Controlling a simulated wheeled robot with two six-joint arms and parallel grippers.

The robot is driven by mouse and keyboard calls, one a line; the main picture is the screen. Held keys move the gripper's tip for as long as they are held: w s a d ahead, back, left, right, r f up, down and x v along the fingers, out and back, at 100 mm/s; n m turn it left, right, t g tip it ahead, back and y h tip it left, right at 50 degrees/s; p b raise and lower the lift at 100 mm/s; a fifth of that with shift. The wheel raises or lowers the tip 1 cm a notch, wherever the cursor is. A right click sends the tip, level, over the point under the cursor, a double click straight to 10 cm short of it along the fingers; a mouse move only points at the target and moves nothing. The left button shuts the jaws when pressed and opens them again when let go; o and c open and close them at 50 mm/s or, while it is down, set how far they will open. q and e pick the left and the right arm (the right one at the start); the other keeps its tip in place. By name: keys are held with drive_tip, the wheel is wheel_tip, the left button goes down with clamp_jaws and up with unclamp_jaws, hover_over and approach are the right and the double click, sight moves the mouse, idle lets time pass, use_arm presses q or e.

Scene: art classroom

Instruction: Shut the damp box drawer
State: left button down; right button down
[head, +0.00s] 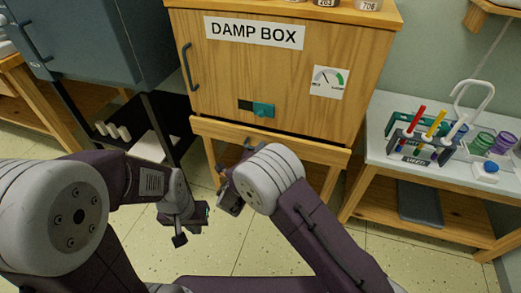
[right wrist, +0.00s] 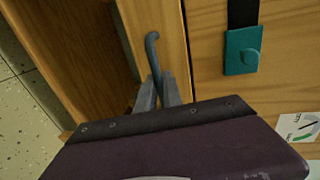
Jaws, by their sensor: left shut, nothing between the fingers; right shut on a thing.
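The damp box (head: 300,75) is a wooden cabinet with a "DAMP BOX" label, standing ahead of me. Under its door runs a wooden front strip (head: 300,147), also in the right wrist view (right wrist: 172,30). A dark bar handle (right wrist: 152,45) is on this strip. My right gripper (right wrist: 160,88) is shut on the handle; in the head view it (head: 241,165) is at the strip, partly hidden by its own wrist. No drawer inside shows, and I cannot tell how far the strip stands out. My left gripper (head: 187,228) is shut and empty, lower and to the left, apart from the box.
The door has a dark handle (head: 189,68), a teal latch (head: 263,109) and a dial (head: 328,82). A blue-grey cabinet (head: 100,45) and a black cart (head: 165,110) are at left. Floor shows between the arms.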

idle(0.6)
drive_tip(key=x, duration=0.1)
drive_tip(key=p+x, duration=0.1)
drive_tip(key=x, duration=0.1)
drive_tip(key=shift+w+d+r, duration=0.1)
drive_tip(key=shift+w+r, duration=0.15)
drive_tip(key=shift+r, duration=0.1)
drive_tip(key=c, duration=1.8)
unclamp_jaws()
drive_tip(key=p+v, duration=0.4)
drive_tip(key=v, duration=0.5)
